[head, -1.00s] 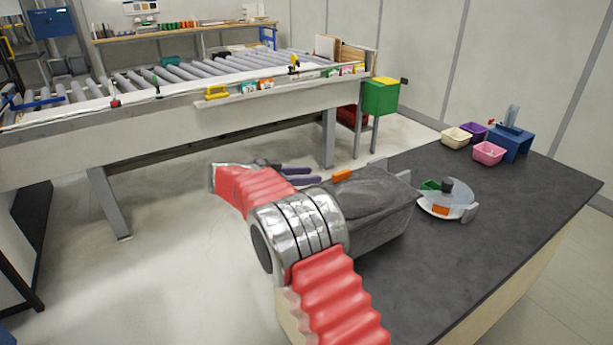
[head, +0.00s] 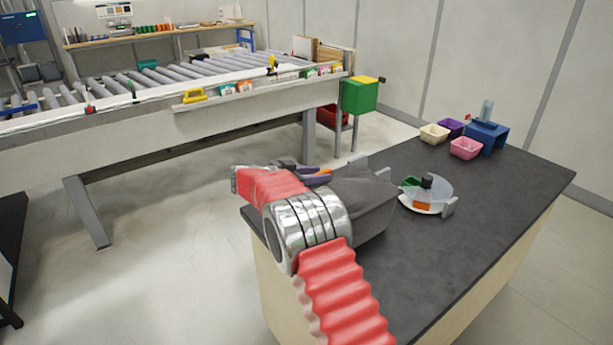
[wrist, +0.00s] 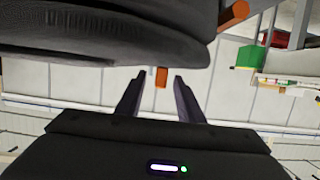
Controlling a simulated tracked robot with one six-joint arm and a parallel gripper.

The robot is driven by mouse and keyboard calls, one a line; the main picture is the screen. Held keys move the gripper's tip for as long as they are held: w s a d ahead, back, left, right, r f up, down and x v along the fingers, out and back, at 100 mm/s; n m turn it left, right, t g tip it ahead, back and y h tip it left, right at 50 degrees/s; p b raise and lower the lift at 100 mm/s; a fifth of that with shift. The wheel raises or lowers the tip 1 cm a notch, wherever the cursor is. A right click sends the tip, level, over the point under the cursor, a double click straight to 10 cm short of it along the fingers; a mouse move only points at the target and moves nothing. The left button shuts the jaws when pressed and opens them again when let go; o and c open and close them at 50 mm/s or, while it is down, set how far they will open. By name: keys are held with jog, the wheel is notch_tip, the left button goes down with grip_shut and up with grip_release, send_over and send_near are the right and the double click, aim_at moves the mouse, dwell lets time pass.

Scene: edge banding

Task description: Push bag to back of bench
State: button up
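The dark grey bag (head: 375,200) sits on the left end of the dark-topped bench (head: 480,225). My arm hides part of its left side. In the wrist view the bag (wrist: 110,32) fills the top left, close above the fingers. My gripper (head: 313,176) is at the bag's left end in the head view, partly hidden behind my arm.
A round clear dish (head: 428,196) with green, black and orange parts lies right of the bag. A pink bin (head: 466,148), cream bin (head: 434,133), purple bin (head: 450,127) and blue stand (head: 488,137) are farther back. The bench's right half is mostly clear. A roller conveyor (head: 180,85) stands beyond.

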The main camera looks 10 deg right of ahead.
jog(key=shift+x, duration=1.25)
grip_shut()
dwell(0.6)
